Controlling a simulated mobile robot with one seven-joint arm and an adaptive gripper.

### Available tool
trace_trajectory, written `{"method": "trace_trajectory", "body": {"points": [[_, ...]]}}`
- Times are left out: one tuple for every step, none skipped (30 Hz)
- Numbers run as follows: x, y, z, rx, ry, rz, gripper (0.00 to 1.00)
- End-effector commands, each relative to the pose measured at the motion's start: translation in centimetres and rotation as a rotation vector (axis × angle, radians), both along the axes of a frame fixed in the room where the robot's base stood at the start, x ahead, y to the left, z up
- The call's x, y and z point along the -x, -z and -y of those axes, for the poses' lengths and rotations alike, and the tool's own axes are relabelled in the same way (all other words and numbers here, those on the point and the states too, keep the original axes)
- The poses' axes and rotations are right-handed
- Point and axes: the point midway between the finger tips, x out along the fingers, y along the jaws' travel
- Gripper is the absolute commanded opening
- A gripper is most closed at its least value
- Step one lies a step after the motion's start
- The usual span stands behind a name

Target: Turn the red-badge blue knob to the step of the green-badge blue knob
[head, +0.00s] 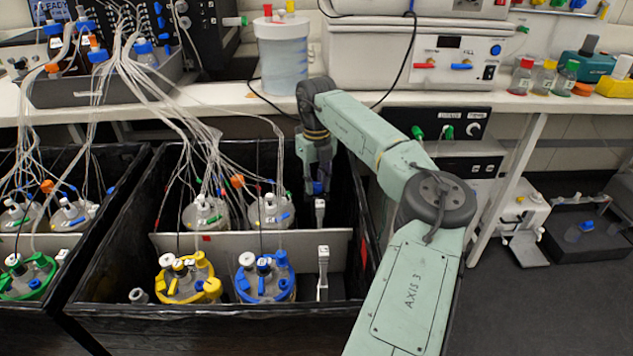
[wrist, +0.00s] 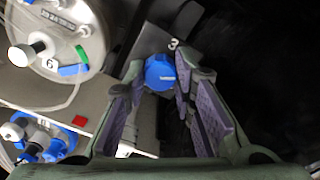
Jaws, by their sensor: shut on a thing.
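My gripper (head: 316,180) reaches down into the right black bin, beside the back row of vessels. In the wrist view its fingers (wrist: 163,84) are closed around a blue knob (wrist: 160,72), which sits by a grey block (wrist: 146,45) marked "3". The same blue (head: 318,188) shows small at the fingertips in the head view. I see no red or green badge on this knob, so I cannot tell which one it is. No other blue knob with a readable badge shows, and the knob's step is not readable.
The grey divider (wrist: 50,95) bears a red square (wrist: 79,123). Glass vessels with tubes stand left of my gripper, one with a blue-capped lid (head: 263,278) in front. A second grey post (head: 323,272) stands nearer. The bin's wall (head: 365,200) is close on the right.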

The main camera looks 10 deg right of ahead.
Motion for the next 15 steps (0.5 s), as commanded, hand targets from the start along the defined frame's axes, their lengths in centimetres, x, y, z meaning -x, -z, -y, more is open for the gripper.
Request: {"method": "trace_trajectory", "body": {"points": [[-0.01, -0.03, -0.01, 0.000, 0.012, 0.000, 0.00], [-0.02, -0.04, -0.02, 0.000, 0.021, 0.000, 0.00], [-0.02, -0.04, -0.02, 0.000, 0.035, 0.000, 0.00], [-0.02, -0.05, -0.02, 0.000, 0.048, 0.000, 0.00], [-0.03, -0.06, -0.02, 0.000, 0.062, 0.000, 0.00], [-0.03, -0.06, -0.01, 0.000, 0.086, 0.000, 0.00], [-0.03, -0.07, 0.01, 0.001, 0.104, 0.000, 0.00], [-0.04, -0.07, 0.02, 0.001, 0.124, 0.000, 0.00], [-0.03, -0.07, 0.03, 0.002, 0.154, 0.001, 0.00], [-0.04, -0.08, 0.05, 0.002, 0.178, 0.001, 0.00], [-0.04, -0.08, 0.05, 0.002, 0.202, 0.000, 0.00], [-0.03, -0.09, 0.04, 0.002, 0.237, 0.000, 0.00], [-0.04, -0.10, 0.04, 0.002, 0.264, 0.000, 0.00], [-0.05, -0.10, 0.03, 0.001, 0.292, 0.001, 0.00], [-0.06, -0.09, 0.02, 0.001, 0.331, 0.001, 0.00]]}}
